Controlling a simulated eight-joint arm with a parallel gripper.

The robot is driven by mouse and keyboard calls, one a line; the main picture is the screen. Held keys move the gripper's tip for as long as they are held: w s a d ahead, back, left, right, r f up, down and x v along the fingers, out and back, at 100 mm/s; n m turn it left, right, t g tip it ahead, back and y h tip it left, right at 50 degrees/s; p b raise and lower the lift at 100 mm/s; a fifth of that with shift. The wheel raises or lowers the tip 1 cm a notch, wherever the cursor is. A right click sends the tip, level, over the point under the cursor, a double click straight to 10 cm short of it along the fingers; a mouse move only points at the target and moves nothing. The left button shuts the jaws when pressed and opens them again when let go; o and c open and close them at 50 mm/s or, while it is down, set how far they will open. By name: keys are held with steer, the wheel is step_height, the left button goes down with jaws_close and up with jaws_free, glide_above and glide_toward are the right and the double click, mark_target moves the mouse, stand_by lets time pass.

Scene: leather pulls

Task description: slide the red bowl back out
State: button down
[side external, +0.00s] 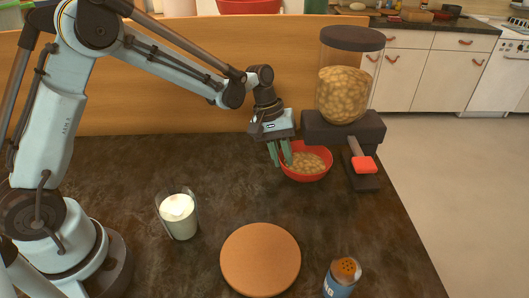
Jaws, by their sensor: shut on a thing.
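The red bowl (308,178) stands on the dark table near its back right, with tan cereal (309,161) in it. It is just left of and in front of the cereal dispenser (343,90). My gripper (281,158) points down at the bowl's left rim, with its green fingers shut on that rim. One finger shows outside the bowl and the other reaches inside. The exact contact at the rim is too small to see clearly. The bowl looks level.
The dispenser's red-ended lever (363,164) sticks out right of the bowl. A glass of milk (179,215), a round wooden board (260,259) and a blue shaker (341,279) stand nearer the front. The table (225,185) is clear between the bowl and the board.

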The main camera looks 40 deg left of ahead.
steer(key=shift+a, duration=0.1)
steer(key=shift+s+a, duration=5.25)
steer(key=shift+s, duration=0.05)
steer(key=c, duration=1)
jaws_free()
steer(key=shift+o, duration=0.2)
steer(key=shift+r, duration=0.15)
steer(key=v, duration=1.1)
steer(key=shift+a+r, duration=0.15)
steer(key=shift+r, duration=0.25)
steer(key=s+d+m+t+y, duration=0.3)
steer(key=s+d+m+t, duration=0.2)
steer(key=d+m+t, duration=0.1)
steer(key=shift+s+d+m+t+y, duration=0.2)
steer(key=shift+d+m+t+y, duration=0.15)
steer(key=shift+d, duration=0.3)
